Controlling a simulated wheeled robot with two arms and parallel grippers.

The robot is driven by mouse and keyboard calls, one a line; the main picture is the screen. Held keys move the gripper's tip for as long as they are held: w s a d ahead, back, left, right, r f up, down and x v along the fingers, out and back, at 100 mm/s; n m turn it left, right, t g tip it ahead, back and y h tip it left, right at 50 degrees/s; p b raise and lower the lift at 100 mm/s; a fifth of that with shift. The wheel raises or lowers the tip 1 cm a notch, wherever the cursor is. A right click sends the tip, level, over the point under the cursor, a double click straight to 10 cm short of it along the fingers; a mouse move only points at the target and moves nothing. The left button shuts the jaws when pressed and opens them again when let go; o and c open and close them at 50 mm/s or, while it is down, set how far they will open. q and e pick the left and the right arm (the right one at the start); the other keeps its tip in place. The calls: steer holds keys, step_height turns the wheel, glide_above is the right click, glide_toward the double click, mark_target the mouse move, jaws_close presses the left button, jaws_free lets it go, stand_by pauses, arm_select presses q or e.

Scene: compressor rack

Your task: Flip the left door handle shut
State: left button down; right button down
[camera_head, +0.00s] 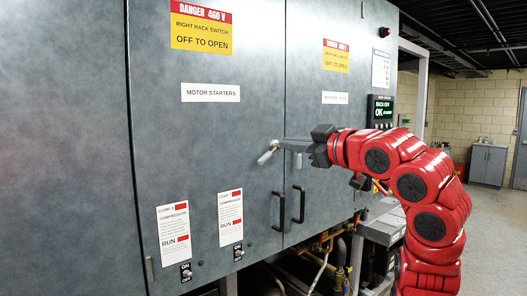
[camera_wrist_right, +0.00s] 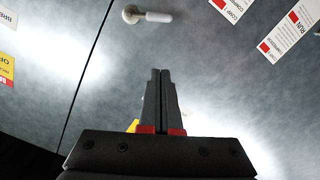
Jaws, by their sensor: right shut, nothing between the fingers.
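The left door handle (camera_head: 267,153) is a small pale lever with a round pivot on the grey left door (camera_head: 190,130), near the seam between the doors. In the head view it slants down and left from its pivot. In the right wrist view the lever (camera_wrist_right: 150,16) lies at the top of the picture, beyond the fingertips. My right gripper (camera_head: 283,144) is shut and empty, with its fingertips just right of the pivot. In the right wrist view its fingers (camera_wrist_right: 160,71) are together, with a gap in the picture to the lever. I cannot tell whether they touch it. My left gripper is out of view.
Two black pull handles (camera_head: 282,213) (camera_head: 299,205) stick out below, either side of the seam. Toggle switches (camera_head: 186,273) sit low on the left door. Pipes and machinery (camera_head: 325,245) lie under the cabinet. Open floor (camera_head: 490,210) shows at the right.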

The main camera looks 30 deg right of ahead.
mark_target(269, 154)
stand_by(0.3)
steer(key=w+p, duration=0.2)
steer(key=w, duration=0.1)
steer(key=w+f+p, duration=0.1)
steer(key=w, duration=0.3)
steer(key=w+f+p, duration=0.1)
steer(key=w+p, duration=0.1)
steer(key=w, duration=0.1)
steer(key=shift+w+d+f+p, duration=0.25)
steer(key=shift+w+d+p, duration=0.05)
steer(key=shift+w+d, duration=0.05)
steer(key=shift+d+f, duration=0.3)
steer(key=shift+f, duration=0.25)
steer(key=shift+w+f, duration=0.1)
steer(key=shift+f, duration=0.1)
